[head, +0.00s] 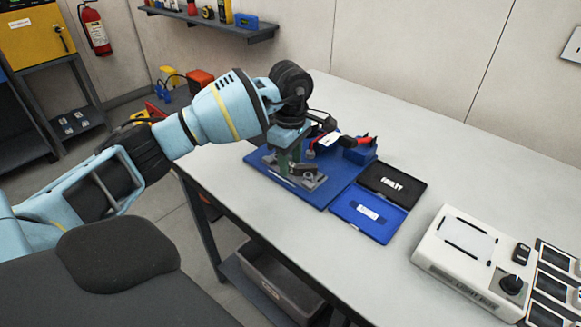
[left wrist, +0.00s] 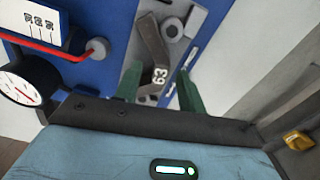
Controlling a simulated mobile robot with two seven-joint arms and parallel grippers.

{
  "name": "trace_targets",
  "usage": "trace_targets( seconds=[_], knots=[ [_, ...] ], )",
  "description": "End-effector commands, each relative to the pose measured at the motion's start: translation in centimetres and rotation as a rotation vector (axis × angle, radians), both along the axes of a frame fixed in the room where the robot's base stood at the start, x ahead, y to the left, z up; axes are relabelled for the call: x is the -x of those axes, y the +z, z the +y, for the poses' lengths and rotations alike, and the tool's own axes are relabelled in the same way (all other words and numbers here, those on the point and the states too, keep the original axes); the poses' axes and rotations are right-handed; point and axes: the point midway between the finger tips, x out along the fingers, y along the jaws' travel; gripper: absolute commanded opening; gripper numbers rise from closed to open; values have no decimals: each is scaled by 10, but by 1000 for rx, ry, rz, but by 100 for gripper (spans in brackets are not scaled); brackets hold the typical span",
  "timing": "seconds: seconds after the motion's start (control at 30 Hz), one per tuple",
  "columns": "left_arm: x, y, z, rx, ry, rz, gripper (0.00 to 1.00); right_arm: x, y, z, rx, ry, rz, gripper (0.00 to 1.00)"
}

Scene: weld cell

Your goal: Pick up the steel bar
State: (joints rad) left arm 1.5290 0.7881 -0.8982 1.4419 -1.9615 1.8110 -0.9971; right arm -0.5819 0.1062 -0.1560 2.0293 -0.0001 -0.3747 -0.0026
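A dark steel bar (left wrist: 154,58) marked "63" lies on a grey metal fixture (left wrist: 202,18) in the left wrist view. In the head view the fixture (head: 312,184) sits on a blue base plate, and the bar (head: 305,168) shows only in part behind my gripper. My left gripper (head: 288,160) points down over the fixture. Its two green fingers (left wrist: 159,91) are apart, one on each side of the bar's near end. I cannot tell whether they touch it. My right gripper is in neither view.
A red-handled clamp device (head: 358,146) stands behind the fixture. A round gauge (left wrist: 20,85) is close by the left gripper. A black tray marked "FAULTY" (head: 392,184) and a blue tray (head: 368,214) lie to the right. A white control box (head: 470,262) stands on the grey table (head: 420,135).

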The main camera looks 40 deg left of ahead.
Motion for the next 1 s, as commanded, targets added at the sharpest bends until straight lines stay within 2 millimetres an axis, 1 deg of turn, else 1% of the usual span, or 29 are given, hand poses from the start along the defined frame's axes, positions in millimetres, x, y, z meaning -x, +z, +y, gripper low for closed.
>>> trace_targets(
  seconds=[0.23, 0.27, 0.5, 0.57, 1.0],
  knots=[
    [0, -2, 0, 0, 0, -1, 40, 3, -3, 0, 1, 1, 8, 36],
    [0, -2, 0, 0, 0, -1, 37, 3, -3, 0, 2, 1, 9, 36],
    [0, -2, 0, 0, -1, -1, 6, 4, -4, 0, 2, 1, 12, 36],
    [0, -1, 0, 0, -1, -1, 0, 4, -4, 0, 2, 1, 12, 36],
    [-1, 2, 0, 1, 0, -4, 0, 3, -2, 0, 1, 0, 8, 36]
  ],
)
